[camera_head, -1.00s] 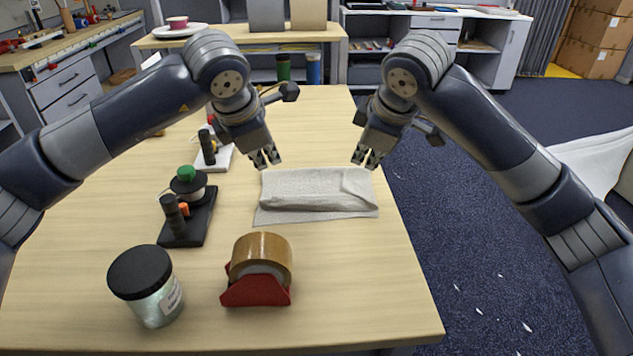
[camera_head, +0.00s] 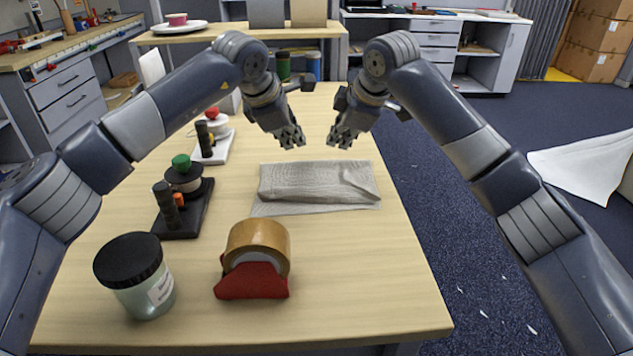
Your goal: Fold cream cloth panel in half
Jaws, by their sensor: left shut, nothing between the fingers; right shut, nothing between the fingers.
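The cloth panel (camera_head: 315,185) lies on the table near its right edge and looks grey-cream. It is folded over, with its upper layer wrinkled at the right and a strip of the lower layer showing along the front and left. My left gripper (camera_head: 293,140) is shut and empty above the far side of the cloth, left of its middle. My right gripper (camera_head: 338,138) is shut and empty above the far side, right of the middle. Both grippers look apart from the cloth.
A tape dispenser (camera_head: 254,262) and a black-lidded jar (camera_head: 138,276) stand at the front. A black tray (camera_head: 184,222) with spools and a white tray (camera_head: 214,150) stand along the left.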

